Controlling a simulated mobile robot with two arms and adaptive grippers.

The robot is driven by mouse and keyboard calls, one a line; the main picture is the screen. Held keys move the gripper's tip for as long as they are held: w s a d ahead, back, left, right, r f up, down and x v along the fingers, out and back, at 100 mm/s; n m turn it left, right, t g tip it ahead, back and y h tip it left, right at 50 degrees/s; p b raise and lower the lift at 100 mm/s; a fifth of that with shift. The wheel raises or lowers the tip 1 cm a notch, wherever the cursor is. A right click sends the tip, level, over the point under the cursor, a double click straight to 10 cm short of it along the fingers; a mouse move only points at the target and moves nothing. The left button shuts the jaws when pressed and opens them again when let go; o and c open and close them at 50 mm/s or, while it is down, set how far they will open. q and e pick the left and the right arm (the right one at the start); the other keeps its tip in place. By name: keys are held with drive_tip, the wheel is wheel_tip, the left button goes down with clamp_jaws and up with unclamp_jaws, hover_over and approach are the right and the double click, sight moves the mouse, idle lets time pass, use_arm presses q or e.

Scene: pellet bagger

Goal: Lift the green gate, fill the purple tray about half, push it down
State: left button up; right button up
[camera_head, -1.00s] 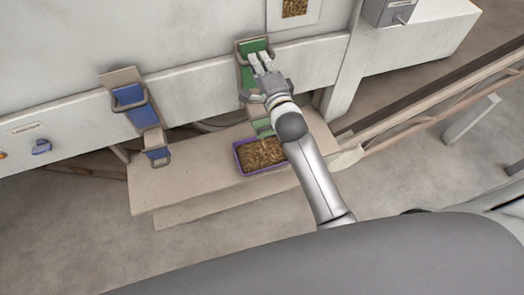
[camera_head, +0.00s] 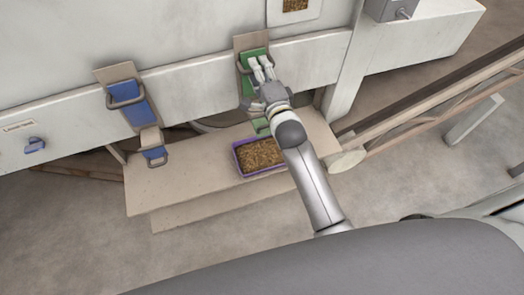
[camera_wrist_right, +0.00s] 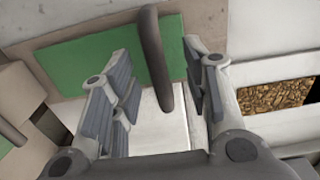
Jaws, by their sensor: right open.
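The green gate (camera_head: 254,56) is a green panel on a tan backing on the machine wall, and it also shows in the right wrist view (camera_wrist_right: 107,57). Its dark upright handle bar (camera_wrist_right: 155,60) stands between the fingers of my right gripper (camera_head: 260,66), which is open around it. No finger clearly presses on the bar. Below is a green spout (camera_head: 261,126). The purple tray (camera_head: 262,174) stands under it on the ledge, with brown pellets (camera_head: 260,153) covering its floor. Their depth is hard to judge. My left gripper is out of view.
A similar blue gate (camera_head: 137,112) with a handle and a blue spout (camera_head: 154,154) is at the left. The tan ledge (camera_head: 180,183) is clear left of the tray. A wooden rail (camera_head: 425,110) runs at the right. A pellet window (camera_wrist_right: 276,95) shows in the wrist view.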

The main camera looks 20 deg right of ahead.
drive_tip(key=s+p, duration=0.3)
drive_tip(key=s, duration=0.4)
drive_tip(key=shift+d, duration=0.15)
idle(1.1)
